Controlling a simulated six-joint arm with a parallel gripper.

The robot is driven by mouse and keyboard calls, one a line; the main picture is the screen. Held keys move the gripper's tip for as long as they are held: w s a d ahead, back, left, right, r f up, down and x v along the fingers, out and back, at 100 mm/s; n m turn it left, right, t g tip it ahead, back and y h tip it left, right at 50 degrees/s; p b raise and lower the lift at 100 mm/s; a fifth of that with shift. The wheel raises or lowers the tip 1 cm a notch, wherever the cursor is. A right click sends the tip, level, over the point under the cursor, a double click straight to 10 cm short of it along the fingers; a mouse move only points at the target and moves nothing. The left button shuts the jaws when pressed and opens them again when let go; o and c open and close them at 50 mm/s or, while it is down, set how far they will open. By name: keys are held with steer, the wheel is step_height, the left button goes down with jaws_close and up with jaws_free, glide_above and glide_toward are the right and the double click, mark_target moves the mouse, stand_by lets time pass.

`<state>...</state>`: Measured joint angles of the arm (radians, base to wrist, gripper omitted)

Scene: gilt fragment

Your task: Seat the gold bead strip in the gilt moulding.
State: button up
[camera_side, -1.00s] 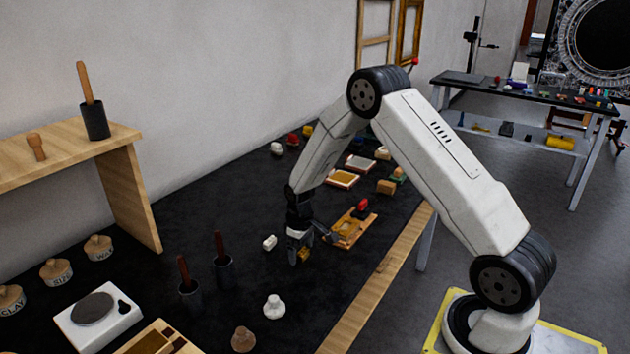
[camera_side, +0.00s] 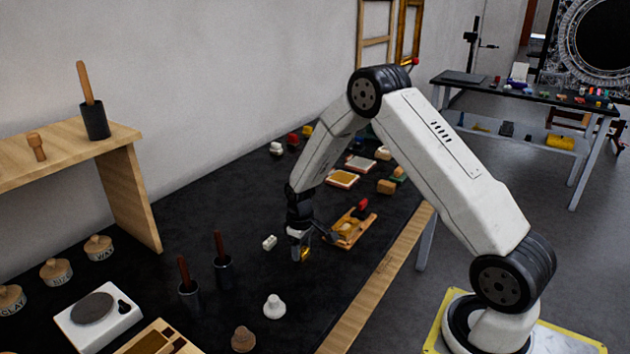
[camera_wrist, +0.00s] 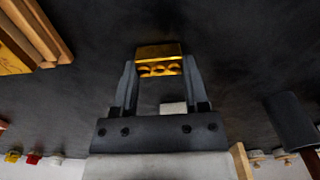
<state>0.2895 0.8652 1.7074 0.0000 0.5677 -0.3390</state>
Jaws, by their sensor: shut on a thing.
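My gripper (camera_wrist: 159,72) is shut on the gold bead strip (camera_wrist: 159,60), a short gold piece with a row of beads along one edge. The fingers press it from both sides at their tips. In the side view the gripper (camera_side: 301,255) hangs over the black bench, with the strip (camera_side: 307,254) small and partly hidden. A wooden piece with gold on it (camera_side: 348,230), apparently the gilt moulding, lies just right of and behind the gripper, apart from it. Wooden edges, likely the same piece (camera_wrist: 38,38), show at the upper left of the wrist view.
A small white block (camera_side: 269,242) lies just left of the gripper. Dark cups with handled tools (camera_side: 223,270) and a white knobbed piece (camera_side: 274,306) stand nearer the camera. Frames and blocks (camera_side: 342,179) lie farther back.

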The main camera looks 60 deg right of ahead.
steer(key=shift+r, duration=0.45)
steer(key=s+a+r, duration=0.3)
steer(key=s+r, duration=0.9)
steer(key=s, duration=0.1)
steer(key=shift+s+a, duration=0.15)
steer(key=shift+s, duration=0.2)
stand_by(0.3)
steer(key=w+a+f, duration=0.2)
steer(key=w+a, duration=0.6)
steer(key=a, duration=0.2)
steer(key=s+d+r, duration=0.2)
steer(key=s+d, duration=0.3)
steer(key=d, duration=0.5)
steer(key=s+d+r, duration=0.3)
steer(key=s+d, duration=0.3)
steer(key=d, duration=0.5)
steer(key=shift+m, duration=0.3)
